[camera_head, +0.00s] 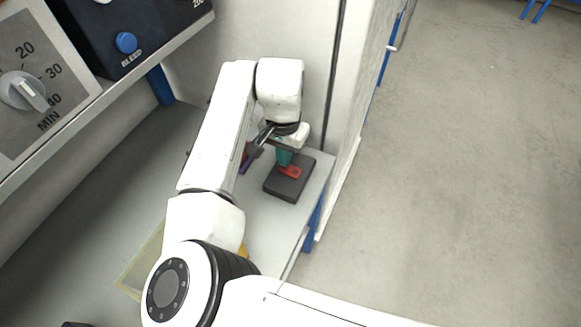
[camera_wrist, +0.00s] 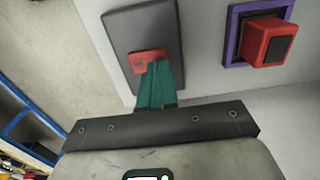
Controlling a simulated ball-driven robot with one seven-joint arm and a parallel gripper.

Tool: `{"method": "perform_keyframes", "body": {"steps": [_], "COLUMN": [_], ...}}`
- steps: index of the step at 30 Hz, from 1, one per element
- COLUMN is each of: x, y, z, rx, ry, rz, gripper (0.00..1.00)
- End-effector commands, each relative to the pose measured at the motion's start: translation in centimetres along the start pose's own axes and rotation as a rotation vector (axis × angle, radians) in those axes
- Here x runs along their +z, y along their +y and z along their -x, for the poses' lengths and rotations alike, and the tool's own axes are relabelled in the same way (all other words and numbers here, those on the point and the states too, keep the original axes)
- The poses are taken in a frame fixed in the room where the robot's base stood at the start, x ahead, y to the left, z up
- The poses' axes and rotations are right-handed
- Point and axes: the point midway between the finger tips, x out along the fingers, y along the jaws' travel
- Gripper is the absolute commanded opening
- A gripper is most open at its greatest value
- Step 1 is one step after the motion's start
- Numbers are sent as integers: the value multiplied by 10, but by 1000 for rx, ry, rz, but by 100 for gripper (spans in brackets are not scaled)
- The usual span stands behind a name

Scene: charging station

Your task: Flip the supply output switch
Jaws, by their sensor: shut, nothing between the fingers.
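A dark grey switch box (camera_head: 275,184) lies on the grey shelf under my gripper, with a small red switch part (camera_head: 293,172) on its top. In the wrist view the dark box (camera_wrist: 118,35) and its red part (camera_wrist: 138,58) show just beyond my fingertips. My gripper (camera_head: 285,160) points down with its teal fingers together and empty. In the wrist view the gripper (camera_wrist: 156,72) overlaps the lower edge of the red part. I cannot tell whether it touches. Neither view shows a readable label on the box.
A red block with a dark face (camera_wrist: 265,45) sits in a purple frame (camera_wrist: 232,30) beside the box. A panel with a dial (camera_head: 25,92) and a blue BLEED knob (camera_head: 126,42) stand at upper left. A pale wall rises behind; open floor is right.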

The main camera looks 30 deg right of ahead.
Motion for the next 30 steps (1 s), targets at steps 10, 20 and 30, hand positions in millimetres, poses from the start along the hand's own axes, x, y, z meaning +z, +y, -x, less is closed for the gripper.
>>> {"method": "perform_keyframes", "body": {"steps": [10,20,30], "x": [0,0,0], "y": [0,0,0], "z": [0,-4,-9], "rx": [0,0,0], "ry": [0,0,0], "rz": [0,0,1], "gripper": [0,0,0]}}
